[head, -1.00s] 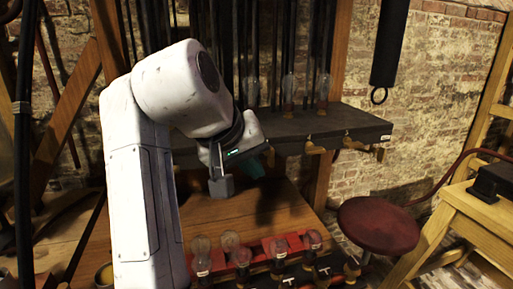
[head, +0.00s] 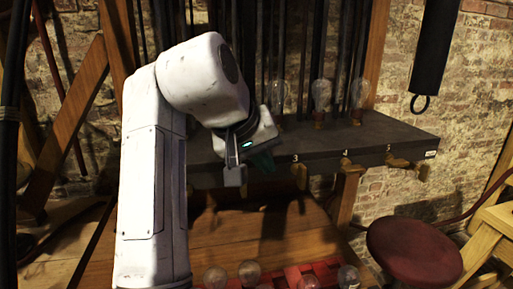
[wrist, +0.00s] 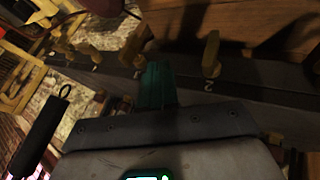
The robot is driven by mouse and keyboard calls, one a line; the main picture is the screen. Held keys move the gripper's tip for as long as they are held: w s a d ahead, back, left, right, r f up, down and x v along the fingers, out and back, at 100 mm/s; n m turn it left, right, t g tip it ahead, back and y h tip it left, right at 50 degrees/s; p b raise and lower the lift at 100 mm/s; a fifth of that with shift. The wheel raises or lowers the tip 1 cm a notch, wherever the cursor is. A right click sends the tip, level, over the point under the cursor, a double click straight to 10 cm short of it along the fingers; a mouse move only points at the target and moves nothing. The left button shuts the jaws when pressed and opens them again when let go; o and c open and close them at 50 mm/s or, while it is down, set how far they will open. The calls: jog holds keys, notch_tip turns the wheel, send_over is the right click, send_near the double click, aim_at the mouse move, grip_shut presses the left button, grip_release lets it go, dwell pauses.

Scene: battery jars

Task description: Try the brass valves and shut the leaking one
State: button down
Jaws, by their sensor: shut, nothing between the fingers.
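Several small brass valves stick out along the front edge of a dark shelf (head: 340,138). Numbered marks sit by them. In the head view one valve (head: 300,176) is near the mark 3, with another valve (head: 350,168) to its right and one at the right end (head: 422,171). The wrist view shows a valve (wrist: 211,53) by the mark 2 and another valve (wrist: 137,42) to its left. My gripper (head: 263,161) has dark green fingers, also in the wrist view (wrist: 157,85). They are shut and empty, apart from the valves. I cannot see a leak.
Glass bulbs (head: 321,93) stand on the shelf before dark upright rods. A wooden bench top (head: 265,225) lies below, with a red rack (head: 322,272) and bulbs at its front. A red round stool (head: 414,250) stands right. A black cylinder (head: 428,45) hangs at upper right.

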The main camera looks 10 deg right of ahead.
aim_at(301, 175)
jog(key=shift+w+d+f, duration=0.15)
jog(key=shift+d+f, duration=0.25)
jog(key=shift+d, duration=0.5)
jog(key=shift+w+d+f, duration=0.2)
jog(key=shift+d+f, duration=0.15)
jog(key=shift+d, duration=0.55)
jog(key=shift+w+d+f, duration=0.15)
jog(key=shift+d+f, duration=0.25)
jog(key=shift+d, duration=0.5)
jog(key=shift+w+r+p, duration=0.1)
jog(key=shift+r+p, duration=0.05)
jog(key=shift+p, duration=0.5)
